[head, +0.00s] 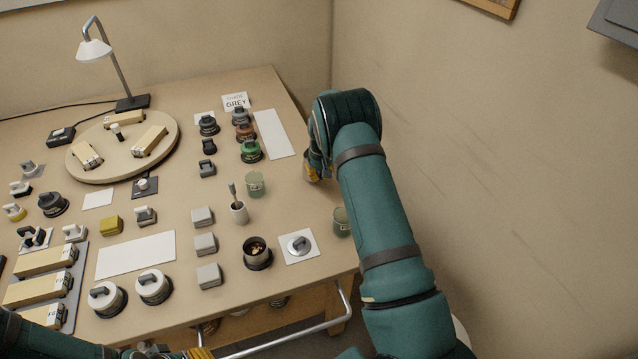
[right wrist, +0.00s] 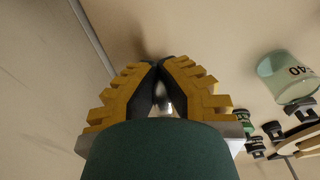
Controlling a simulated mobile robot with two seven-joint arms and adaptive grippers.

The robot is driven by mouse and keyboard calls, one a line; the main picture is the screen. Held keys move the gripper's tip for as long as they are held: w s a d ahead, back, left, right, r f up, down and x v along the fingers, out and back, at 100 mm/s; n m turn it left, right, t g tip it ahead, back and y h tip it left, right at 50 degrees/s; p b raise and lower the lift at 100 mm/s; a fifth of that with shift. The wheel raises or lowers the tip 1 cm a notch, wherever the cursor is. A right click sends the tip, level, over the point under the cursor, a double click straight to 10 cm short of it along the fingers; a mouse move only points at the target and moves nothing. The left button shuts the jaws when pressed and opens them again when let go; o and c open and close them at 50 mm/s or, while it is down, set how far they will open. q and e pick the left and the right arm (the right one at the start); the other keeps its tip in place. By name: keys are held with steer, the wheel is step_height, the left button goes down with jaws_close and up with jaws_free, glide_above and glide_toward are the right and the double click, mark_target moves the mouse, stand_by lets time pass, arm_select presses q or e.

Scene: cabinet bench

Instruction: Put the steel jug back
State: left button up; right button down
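No thing in view is plainly a steel jug. A round steel piece with a dark grip (head: 299,244) sits on a white square card near the table's front right corner; I cannot tell if it is the jug. My right gripper (head: 316,174) is at the table's right edge, mostly behind its own arm. In the right wrist view its yellow fingers (right wrist: 158,66) meet at the tips. A small shiny patch shows between them, and no held object is clear. Only a yellow bit of my left gripper (head: 200,353) shows at the bottom edge.
A green jar (head: 255,184) and a cup with a brush (head: 239,211) stand left of the right gripper. Another green jar (head: 342,222) is partly behind my right arm. A dark pot (head: 257,253) stands beside the steel piece. A white strip (head: 273,134) lies bare.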

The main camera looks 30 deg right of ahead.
step_height(320, 180, down, 3)
steer(key=shift+f, duration=0.2)
steer(key=shift+r, duration=0.1)
steer(key=shift+b, duration=0.3)
steer(key=shift+f, duration=0.2)
steer(key=c, duration=1.1)
jaws_free()
steer(key=shift+c, duration=0.2)
steer(key=shift+r, duration=0.1)
